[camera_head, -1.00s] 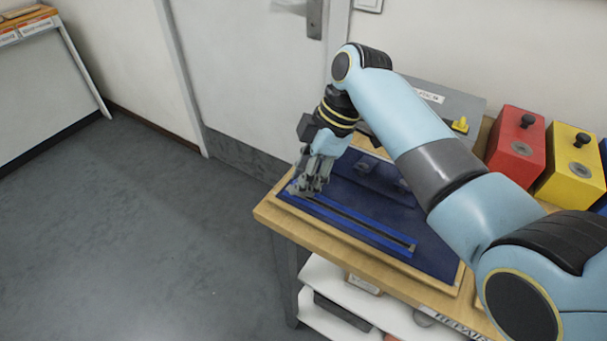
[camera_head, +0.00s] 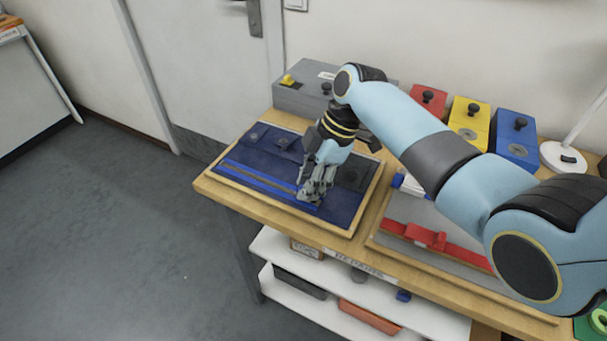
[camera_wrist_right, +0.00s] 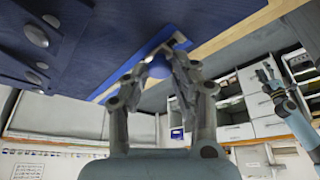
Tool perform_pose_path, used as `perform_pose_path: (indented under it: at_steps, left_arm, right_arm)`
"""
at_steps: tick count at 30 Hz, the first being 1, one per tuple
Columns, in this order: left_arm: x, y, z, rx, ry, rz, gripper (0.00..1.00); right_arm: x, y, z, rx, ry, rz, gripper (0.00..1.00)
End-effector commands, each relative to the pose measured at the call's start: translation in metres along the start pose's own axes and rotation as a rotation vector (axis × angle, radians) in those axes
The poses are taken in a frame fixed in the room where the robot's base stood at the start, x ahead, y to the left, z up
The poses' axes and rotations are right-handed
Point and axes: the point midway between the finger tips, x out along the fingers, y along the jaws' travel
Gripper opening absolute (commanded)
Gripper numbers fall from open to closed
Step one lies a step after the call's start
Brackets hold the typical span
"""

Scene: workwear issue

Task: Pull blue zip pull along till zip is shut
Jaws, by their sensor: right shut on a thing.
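The blue zip (camera_head: 255,180) runs along the front edge of a dark blue fabric panel (camera_head: 268,147) on a wooden board. My right gripper (camera_head: 310,197) is at the zip's right end. In the right wrist view its fingers (camera_wrist_right: 158,72) are shut around the round blue zip pull (camera_wrist_right: 159,66), close to the blue strip (camera_wrist_right: 122,86). The fingers hide the pull in the head view. Whether the zip's two sides are joined behind the gripper cannot be told. My left gripper (camera_wrist_right: 266,74) shows small at the right of the right wrist view; its opening is unclear.
A grey board with a red strap (camera_head: 440,242) lies to the right. Grey (camera_head: 303,97), red (camera_head: 428,100), yellow (camera_head: 468,117) and blue (camera_head: 512,135) boxes stand along the back. A white shelf (camera_head: 345,300) is below the table. The floor at left is clear.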

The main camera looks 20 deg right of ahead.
Motion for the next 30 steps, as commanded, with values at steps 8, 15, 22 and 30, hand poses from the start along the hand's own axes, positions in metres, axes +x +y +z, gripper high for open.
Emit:
perform_pose_path:
  at_steps: [8, 15, 22, 30]
  left_arm:
    - [-0.004, -0.009, -0.025, 0.003, 0.036, -0.01, 0.48]
    - [-0.004, -0.009, -0.011, 0.004, 0.016, -0.011, 0.48]
    - [-0.004, -0.009, -0.009, 0.004, 0.011, -0.01, 0.48]
    - [-0.004, -0.008, -0.011, 0.002, 0.016, -0.008, 0.48]
  right_arm:
    - [0.0, -0.005, 0.004, 0.001, -0.001, -0.005, 0.0]
    - [0.0, -0.006, 0.005, 0.002, -0.003, -0.007, 0.0]
    - [0.0, -0.005, 0.004, 0.001, -0.002, -0.004, 0.49]
    - [-0.004, -0.004, 0.004, 0.0, -0.001, -0.001, 0.49]
